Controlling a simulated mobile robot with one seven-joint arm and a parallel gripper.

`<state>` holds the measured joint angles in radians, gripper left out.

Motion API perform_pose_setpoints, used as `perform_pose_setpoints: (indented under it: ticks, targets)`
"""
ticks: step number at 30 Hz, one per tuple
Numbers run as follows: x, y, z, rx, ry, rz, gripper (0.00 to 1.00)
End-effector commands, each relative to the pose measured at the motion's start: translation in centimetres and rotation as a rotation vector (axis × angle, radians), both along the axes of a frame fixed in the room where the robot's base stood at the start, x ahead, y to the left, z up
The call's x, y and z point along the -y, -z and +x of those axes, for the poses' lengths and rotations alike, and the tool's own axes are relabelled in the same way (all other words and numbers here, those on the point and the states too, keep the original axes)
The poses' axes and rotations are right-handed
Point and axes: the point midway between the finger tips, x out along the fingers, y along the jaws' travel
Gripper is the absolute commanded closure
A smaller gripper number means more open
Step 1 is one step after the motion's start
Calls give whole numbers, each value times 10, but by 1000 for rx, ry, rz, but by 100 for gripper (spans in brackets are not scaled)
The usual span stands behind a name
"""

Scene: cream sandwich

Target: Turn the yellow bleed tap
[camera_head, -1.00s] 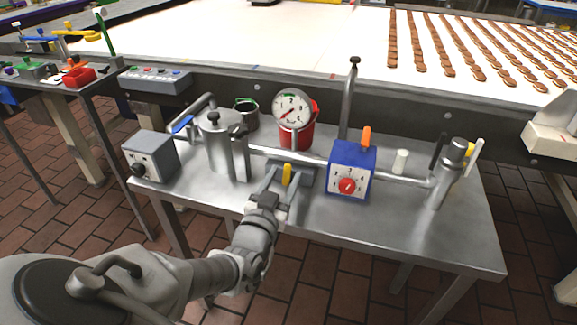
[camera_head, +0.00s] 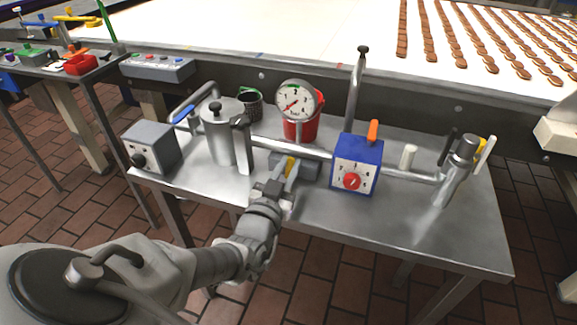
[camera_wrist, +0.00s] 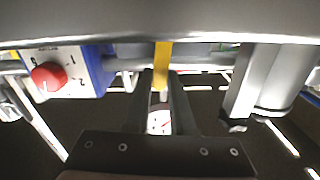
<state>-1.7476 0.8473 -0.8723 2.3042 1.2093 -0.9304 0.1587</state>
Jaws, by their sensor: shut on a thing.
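The yellow bleed tap (camera_head: 291,165) is a small upright lever at a grey block (camera_head: 308,171) below the horizontal pipe, in the middle of the metal table. My gripper (camera_head: 284,171) reaches in from the front and is shut on the tap. In the wrist view the yellow tap (camera_wrist: 163,62) stands upright between the two fingers (camera_wrist: 161,98).
A blue box with a red dial (camera_head: 356,163) stands right of the tap. A steel canister (camera_head: 220,140) stands left, beside a grey knob box (camera_head: 150,147). A red bucket (camera_head: 303,129) and round gauge (camera_head: 297,100) are behind. The table's front right is clear.

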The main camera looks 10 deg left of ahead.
Motion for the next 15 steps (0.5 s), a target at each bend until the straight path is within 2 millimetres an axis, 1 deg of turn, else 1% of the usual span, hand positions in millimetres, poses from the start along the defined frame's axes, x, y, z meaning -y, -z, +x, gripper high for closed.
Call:
perform_pose_setpoints:
  ticks: [1, 2, 11, 15]
  targets:
    - [0, 0, 0, 0, 0, 0, 96]
    - [0, 0, 0, 0, 0, 0, 100]
    - [0, 0, 0, 0, 0, 4, 100]
    - [2, 1, 0, 1, 1, 31, 100]
